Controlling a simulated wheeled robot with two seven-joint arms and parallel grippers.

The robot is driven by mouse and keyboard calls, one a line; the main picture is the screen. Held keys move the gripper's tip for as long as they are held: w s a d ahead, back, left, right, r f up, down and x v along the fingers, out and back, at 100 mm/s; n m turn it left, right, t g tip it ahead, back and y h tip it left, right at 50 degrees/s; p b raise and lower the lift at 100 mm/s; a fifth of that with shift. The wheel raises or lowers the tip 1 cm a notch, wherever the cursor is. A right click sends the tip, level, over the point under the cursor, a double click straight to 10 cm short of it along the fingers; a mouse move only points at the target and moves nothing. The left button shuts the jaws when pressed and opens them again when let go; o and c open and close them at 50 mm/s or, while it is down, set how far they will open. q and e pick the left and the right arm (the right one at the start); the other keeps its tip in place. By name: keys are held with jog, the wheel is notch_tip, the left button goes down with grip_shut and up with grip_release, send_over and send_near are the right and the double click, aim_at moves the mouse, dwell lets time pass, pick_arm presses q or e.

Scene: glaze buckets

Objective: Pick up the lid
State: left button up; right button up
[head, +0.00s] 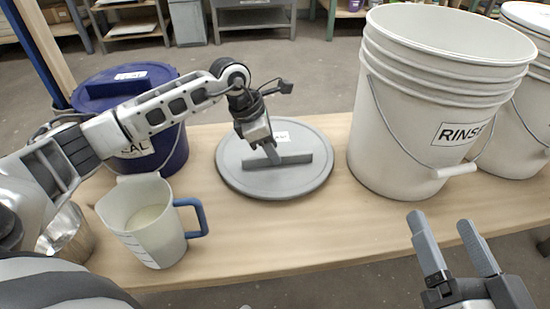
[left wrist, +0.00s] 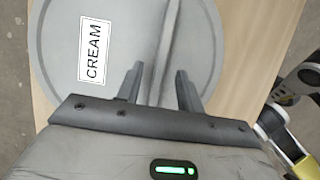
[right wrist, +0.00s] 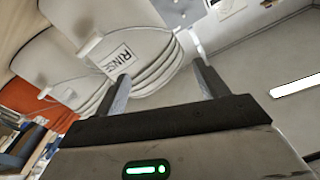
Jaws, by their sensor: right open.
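The lid (head: 235,172) is a round grey disc with a raised bar handle (head: 295,159), lying flat on the wooden table. In the left wrist view the lid (left wrist: 60,45) carries a white label reading CREAM. My left gripper (head: 271,155) is over the middle of the lid, pointing down at the handle. In the left wrist view my left gripper (left wrist: 158,82) has its fingers apart, one on each side of the handle (left wrist: 165,45). Whether they touch it I cannot tell. My right gripper (head: 442,222) is open and empty, in front of the table at the right.
A blue lidded bucket (head: 172,150) stands left of the lid, behind my left arm. A measuring jug (head: 150,225) with a blue handle is at the front left. A white bucket labelled RINSE (head: 400,120) stands right of the lid. The table front centre (head: 290,235) is clear.

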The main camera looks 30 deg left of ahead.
pick_arm(q)
jog(key=shift+x, duration=1.1)
pick_arm(e)
jog(key=shift+w+d+r+n+t, duration=0.15)
jog(key=shift+w+r+n+t, duration=0.2)
jog(key=shift+r+n+t, duration=0.35)
pick_arm(q)
jog(key=shift+f, duration=0.2)
grip_shut()
